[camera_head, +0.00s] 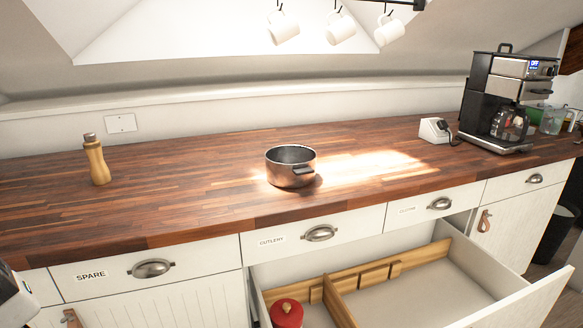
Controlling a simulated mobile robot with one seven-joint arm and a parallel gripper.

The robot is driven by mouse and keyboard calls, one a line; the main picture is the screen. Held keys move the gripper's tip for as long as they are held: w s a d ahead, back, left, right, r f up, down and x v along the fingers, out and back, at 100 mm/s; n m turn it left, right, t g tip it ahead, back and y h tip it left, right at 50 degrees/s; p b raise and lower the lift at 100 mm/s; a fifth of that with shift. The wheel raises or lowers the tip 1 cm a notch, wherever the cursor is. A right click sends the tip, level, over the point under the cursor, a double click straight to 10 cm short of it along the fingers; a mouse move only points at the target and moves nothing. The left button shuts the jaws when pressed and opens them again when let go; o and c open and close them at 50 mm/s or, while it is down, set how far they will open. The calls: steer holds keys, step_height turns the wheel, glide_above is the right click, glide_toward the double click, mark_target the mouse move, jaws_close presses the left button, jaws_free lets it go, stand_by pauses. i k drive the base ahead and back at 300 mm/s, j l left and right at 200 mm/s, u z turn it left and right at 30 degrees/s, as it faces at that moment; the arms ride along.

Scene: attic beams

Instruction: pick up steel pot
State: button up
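The steel pot (284,175) stands upright on the wooden countertop (190,185), near the middle of the view. It is round with a dark interior, and a dark handle shows on its front right side. Its inside bottom is not clearly visible. Nothing touches the pot. My gripper cannot be made out; only a white and dark piece shows at the lower left edge, and I cannot tell whether it is part of my arm.
A pepper mill (97,163) stands left on the counter, a coffee maker (481,100) right. Below, an open drawer (530,305) with wooden dividers holds a red object (286,313) and juts forward. White mugs (340,29) hang above. Counter around the pot is clear.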

mark_target(287, 166)
steer(key=i+j, duration=0.25)
steer(key=j, duration=0.2)
steer(key=i+j, duration=0.25)
steer(key=j, duration=0.2)
steer(key=i+j+u, duration=0.1)
steer(key=i+j, duration=0.2)
steer(key=j, duration=0.2)
steer(key=i+j, duration=0.25)
steer(key=j, duration=0.2)
